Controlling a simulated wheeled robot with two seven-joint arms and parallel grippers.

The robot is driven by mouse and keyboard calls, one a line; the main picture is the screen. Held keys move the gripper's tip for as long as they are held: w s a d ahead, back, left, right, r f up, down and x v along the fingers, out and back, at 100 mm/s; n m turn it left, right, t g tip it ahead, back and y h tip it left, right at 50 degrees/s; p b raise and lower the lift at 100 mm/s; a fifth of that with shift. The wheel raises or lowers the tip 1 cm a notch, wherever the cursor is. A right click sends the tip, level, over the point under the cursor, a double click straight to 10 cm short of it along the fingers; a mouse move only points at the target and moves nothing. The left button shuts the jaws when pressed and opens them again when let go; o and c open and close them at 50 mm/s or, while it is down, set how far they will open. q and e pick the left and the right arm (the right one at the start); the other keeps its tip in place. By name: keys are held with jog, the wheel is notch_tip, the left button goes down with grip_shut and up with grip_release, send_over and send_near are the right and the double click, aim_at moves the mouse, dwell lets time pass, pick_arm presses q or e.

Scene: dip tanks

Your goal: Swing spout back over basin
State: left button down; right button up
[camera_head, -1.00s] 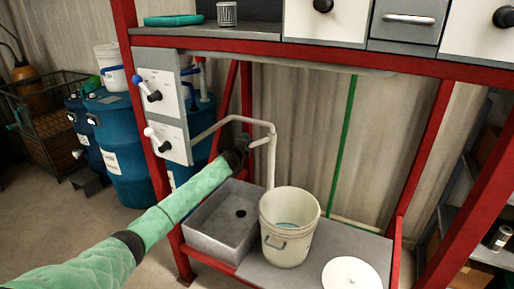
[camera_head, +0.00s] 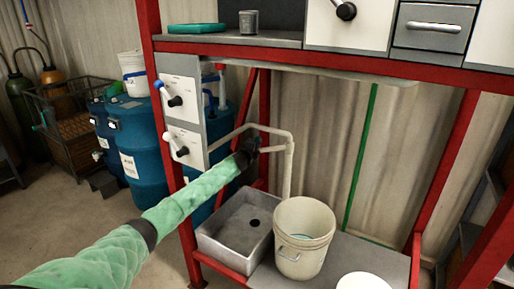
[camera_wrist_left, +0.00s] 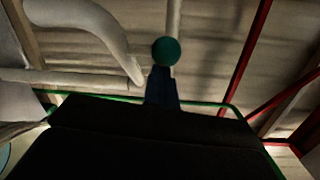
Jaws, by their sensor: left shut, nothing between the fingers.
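The spout (camera_head: 288,170) is a pale beige pipe that runs right from beside the valve panel, bends, and drops down toward the back left rim of the bucket. Its lower end is hidden, so I cannot tell whether it is over the bucket or behind it. The grey basin (camera_head: 211,238) with a dark drain stands left of the bucket, under the arm. My left gripper (camera_head: 249,148) is shut and empty, beside the pipe, left of its downward part. In the left wrist view pale pipes (camera_wrist_left: 110,35) show left of the dark fingers (camera_wrist_left: 161,88). My right gripper is not in view.
The beige bucket (camera_head: 303,250) stands right of the basin on the grey shelf (camera_head: 330,275). Red frame posts (camera_head: 440,180) stand on both sides. The valve panel (camera_head: 184,110) is left of the pipe. A small green ball (camera_wrist_left: 166,51) shows above the fingertips.

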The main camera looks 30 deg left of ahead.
pick_arm(q)
jog(key=shift+s+a+r, duration=0.1)
jog(key=shift+a, duration=0.05)
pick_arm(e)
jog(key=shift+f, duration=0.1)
pick_arm(q)
jog(key=s+b, duration=0.2)
jog(key=s, duration=0.5)
jog(key=shift+s+d+r, duration=0.15)
jog(key=shift+s+d, duration=0.15)
jog(key=shift+d, duration=0.1)
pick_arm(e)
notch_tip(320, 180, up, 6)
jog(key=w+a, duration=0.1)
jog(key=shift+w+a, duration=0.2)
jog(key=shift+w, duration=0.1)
